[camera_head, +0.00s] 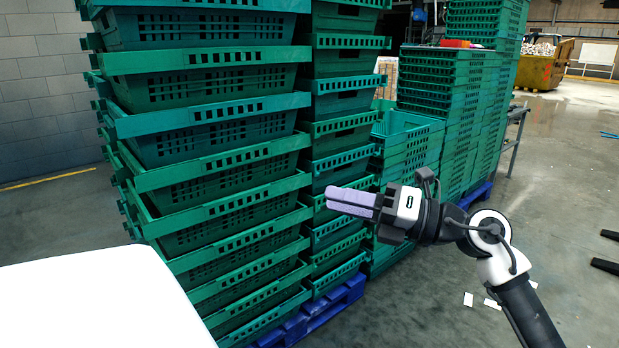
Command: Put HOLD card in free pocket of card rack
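My gripper (334,200) is in the middle of the view, pointing left in front of the crate stacks. Its two pale lilac fingers lie close together with only a thin dark line between them. I see no card between them. I cannot make out a HOLD card or a card rack in this view.
Tall stacks of green crates (225,131) fill the left and middle, on blue pallets (318,312). A white surface (90,305) is at lower left. Small white pieces (491,304) lie on the floor. A red item (455,43) sits on a right-hand stack. Right floor is mostly open.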

